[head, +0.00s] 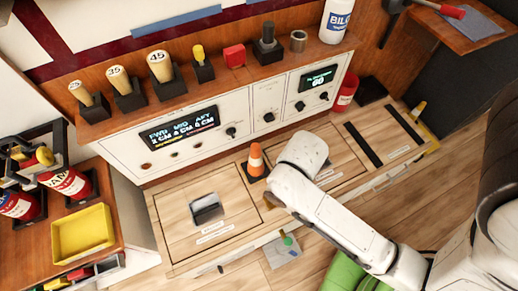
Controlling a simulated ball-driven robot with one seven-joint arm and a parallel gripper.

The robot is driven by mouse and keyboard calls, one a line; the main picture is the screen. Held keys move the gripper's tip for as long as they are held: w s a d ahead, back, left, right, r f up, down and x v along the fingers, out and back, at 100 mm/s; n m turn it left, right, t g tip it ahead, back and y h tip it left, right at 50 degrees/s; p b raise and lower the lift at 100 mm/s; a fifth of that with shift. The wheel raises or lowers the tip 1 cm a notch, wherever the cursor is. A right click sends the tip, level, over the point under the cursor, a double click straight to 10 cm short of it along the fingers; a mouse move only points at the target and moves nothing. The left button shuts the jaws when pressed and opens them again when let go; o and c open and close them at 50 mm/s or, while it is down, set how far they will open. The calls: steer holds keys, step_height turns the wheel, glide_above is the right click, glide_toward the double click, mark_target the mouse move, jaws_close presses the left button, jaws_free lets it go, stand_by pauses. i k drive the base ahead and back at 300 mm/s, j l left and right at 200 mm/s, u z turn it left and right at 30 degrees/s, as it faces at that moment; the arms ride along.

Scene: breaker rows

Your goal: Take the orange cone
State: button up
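The orange cone (256,160) with a white band stands upright on a dark square base. It is on the wooden bench top, in front of the white instrument panel and between two hatches. My white arm reaches in from the right, and its bulky link is just right of the cone in the picture. I cannot tell from this view how far apart they are. My gripper's fingers do not show; the arm may be hiding them.
A wooden hatch with a recessed handle (207,208) lies left of the cone. The white panel (180,135) stands behind it, with several stamps, a red block (234,56) and a white bottle (336,20) on its shelf. A yellow tray (83,233) is far left.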

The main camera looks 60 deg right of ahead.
mark_target(256, 169)
steer(key=k+l, duration=0.4)
steer(key=k+l+z, duration=0.1)
steer(key=k+l, duration=0.25)
steer(key=k, duration=0.25)
